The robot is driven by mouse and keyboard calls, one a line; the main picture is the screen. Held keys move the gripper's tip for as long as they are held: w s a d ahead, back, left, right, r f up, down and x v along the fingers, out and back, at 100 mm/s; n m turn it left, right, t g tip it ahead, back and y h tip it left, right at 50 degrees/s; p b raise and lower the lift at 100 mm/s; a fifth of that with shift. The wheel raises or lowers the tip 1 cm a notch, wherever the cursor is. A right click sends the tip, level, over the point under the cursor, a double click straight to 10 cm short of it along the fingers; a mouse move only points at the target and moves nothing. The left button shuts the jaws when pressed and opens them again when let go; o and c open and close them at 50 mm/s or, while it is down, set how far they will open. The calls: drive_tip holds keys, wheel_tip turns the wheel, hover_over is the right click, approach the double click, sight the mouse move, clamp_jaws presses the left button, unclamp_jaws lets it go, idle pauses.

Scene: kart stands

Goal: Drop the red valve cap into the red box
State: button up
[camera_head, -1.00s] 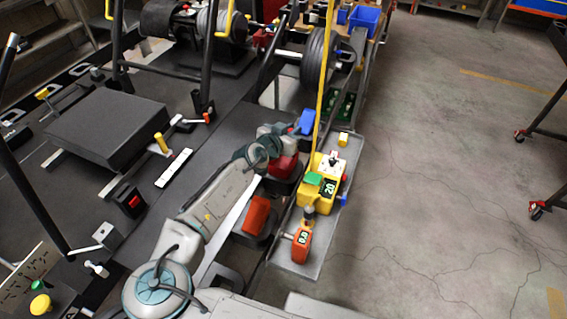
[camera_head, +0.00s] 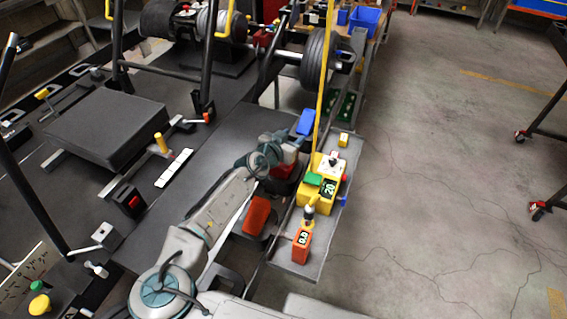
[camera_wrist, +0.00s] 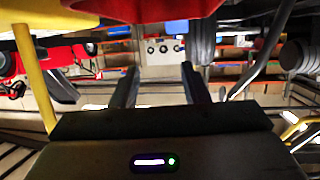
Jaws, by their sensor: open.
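My gripper (camera_wrist: 160,88) is open in the wrist view, its two dark fingers apart with nothing visible between them. In the head view my gripper (camera_head: 284,150) hangs over a red box (camera_head: 282,171) beside the grey side shelf and partly hides it. In the wrist view a large red thing (camera_wrist: 150,8) lies close along the top edge, cut off by the frame; I cannot tell whether it is this box. I cannot make out the red valve cap in either view.
The shelf (camera_head: 323,226) carries a yellow gauge unit (camera_head: 315,195), an orange gauge (camera_head: 301,244) and a small yellow block (camera_head: 343,140). An orange-red box (camera_head: 257,213) stands by my arm. The concrete floor (camera_head: 430,180) at right is clear.

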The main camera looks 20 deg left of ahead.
drive_tip(key=shift+r, duration=0.15)
drive_tip(key=d+r+b, duration=0.4)
drive_tip(key=d+r, duration=0.6)
drive_tip(key=d, duration=0.1)
drive_tip(key=shift+d+r+b, duration=0.3)
drive_tip(key=shift+d+r, duration=0.05)
drive_tip(key=shift+d, duration=0.1)
